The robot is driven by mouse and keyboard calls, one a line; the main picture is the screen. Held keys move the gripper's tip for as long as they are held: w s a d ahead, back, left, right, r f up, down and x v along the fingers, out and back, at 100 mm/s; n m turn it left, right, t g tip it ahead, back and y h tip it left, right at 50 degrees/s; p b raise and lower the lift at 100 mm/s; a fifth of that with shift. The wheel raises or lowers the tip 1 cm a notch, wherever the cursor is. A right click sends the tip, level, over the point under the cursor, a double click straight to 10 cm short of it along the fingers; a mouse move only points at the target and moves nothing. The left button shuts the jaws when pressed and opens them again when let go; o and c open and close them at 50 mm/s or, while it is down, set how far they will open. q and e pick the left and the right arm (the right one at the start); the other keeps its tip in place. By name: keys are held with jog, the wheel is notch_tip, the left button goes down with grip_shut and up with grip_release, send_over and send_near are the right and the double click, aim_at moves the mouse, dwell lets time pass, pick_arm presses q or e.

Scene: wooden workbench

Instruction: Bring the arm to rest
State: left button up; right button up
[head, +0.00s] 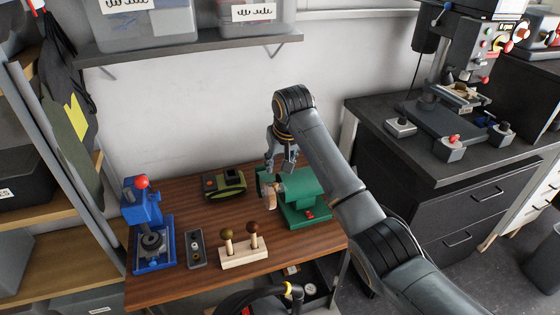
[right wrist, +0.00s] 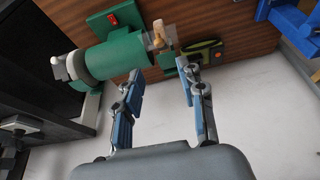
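My right arm reaches in from the lower right of the head view. Its right gripper (head: 280,163) hangs above the back of the wooden workbench (head: 190,275), beside a green machine (head: 301,186). In the right wrist view the right gripper (right wrist: 162,74) has its two fingers well apart, with nothing between them. The green machine also shows there (right wrist: 112,56), just beyond the left finger, with a small wooden piece (right wrist: 160,34) at its end. I cannot tell the exact gap between finger and machine. My left gripper is not in view.
On the bench stand an olive device (head: 224,184), a blue press (head: 148,225) with a red knob, a small grey box (head: 196,249) and a wooden block with two knobbed handles (head: 243,252). A shelf (head: 190,46) with bins hangs above. A dark cabinet (head: 450,205) stands right.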

jog(key=shift+s+r, duration=0.1)
jog(key=shift+r, duration=0.1)
dwell(0.3)
